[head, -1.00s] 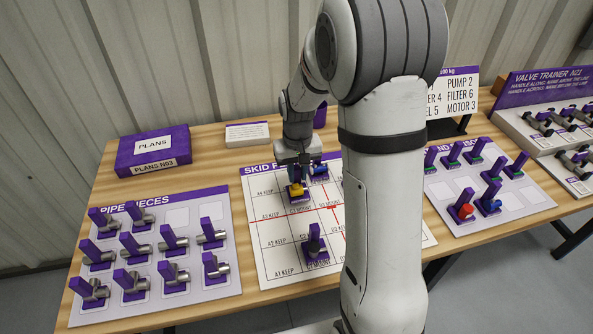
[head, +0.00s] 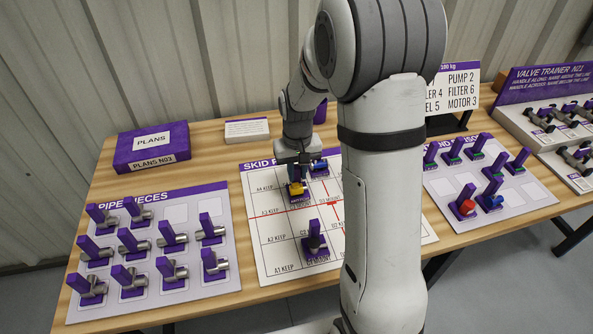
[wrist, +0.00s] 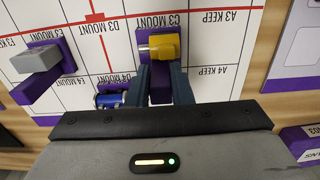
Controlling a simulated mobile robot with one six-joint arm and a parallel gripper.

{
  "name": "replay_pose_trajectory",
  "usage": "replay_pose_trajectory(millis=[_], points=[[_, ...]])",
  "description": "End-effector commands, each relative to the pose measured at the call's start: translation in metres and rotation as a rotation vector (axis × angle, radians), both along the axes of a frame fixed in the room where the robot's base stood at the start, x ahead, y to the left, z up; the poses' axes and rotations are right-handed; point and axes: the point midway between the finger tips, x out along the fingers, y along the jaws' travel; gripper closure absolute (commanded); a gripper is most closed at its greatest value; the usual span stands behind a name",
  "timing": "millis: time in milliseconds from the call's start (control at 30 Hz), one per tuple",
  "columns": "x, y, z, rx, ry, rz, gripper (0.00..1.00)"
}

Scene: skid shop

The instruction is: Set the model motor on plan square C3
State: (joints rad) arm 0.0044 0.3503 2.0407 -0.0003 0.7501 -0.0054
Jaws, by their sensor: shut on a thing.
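The model motor, a yellow body on a purple base with a purple upright grip (head: 297,188), is at the plan sheet (head: 275,262). In the wrist view the yellow motor (wrist: 165,46) is beside the printed C3 MOUNT label. My gripper (head: 300,168) is shut on its purple grip; its two dark fingers (wrist: 160,84) flank it. The motor looks upright and very low over the sheet. I cannot tell whether its base touches the sheet, and the base covers part of the square's lines.
A blue model (wrist: 110,97) is close beside, near D4. A grey model with a purple grip (wrist: 40,62) is near E3 and E4. A dark model (head: 315,242) stands near C2. Pipe pieces fill the left board (head: 226,270); my arm hides part of the sheet.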

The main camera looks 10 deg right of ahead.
Motion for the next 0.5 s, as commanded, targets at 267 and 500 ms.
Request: replay_pose_trajectory(millis=[267,500], points=[[0.0001,0.0001,-0.0049,0.000,0.000,0.000,1.00],[0.0000,0.0001,-0.0085,0.000,0.000,0.000,1.00]])
